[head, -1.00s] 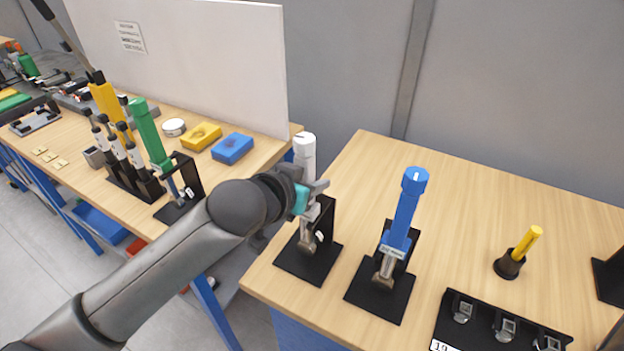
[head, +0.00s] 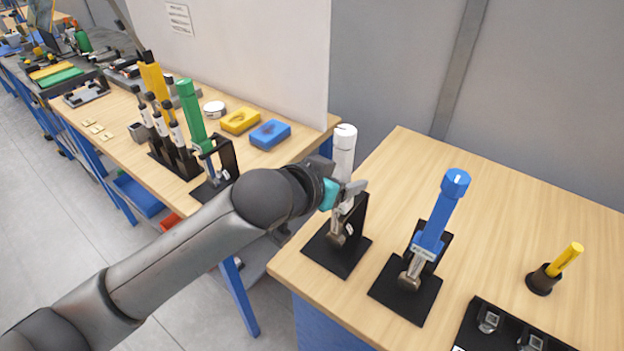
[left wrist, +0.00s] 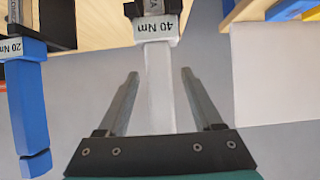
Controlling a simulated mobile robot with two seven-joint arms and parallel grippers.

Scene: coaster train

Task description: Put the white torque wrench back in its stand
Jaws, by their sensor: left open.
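The white torque wrench (head: 343,152) stands nearly upright in its black stand (head: 335,256), near the left edge of the right-hand table. Its label reads 40 Nm in the left wrist view (left wrist: 157,32). My left gripper (head: 348,193) is beside the wrench's handle. In the left wrist view, its two fingers (left wrist: 160,76) are open, one on each side of the white handle, with a gap on both sides. The head view partly hides the fingers and the lower handle behind my arm. My right gripper is not in view.
A blue torque wrench (head: 440,215), marked 20 Nm, stands in its own black stand just to the right. A yellow-handled tool (head: 565,259) is further right. A green torque wrench (head: 191,112) stands on the left bench. A white panel (head: 265,50) rises behind that bench.

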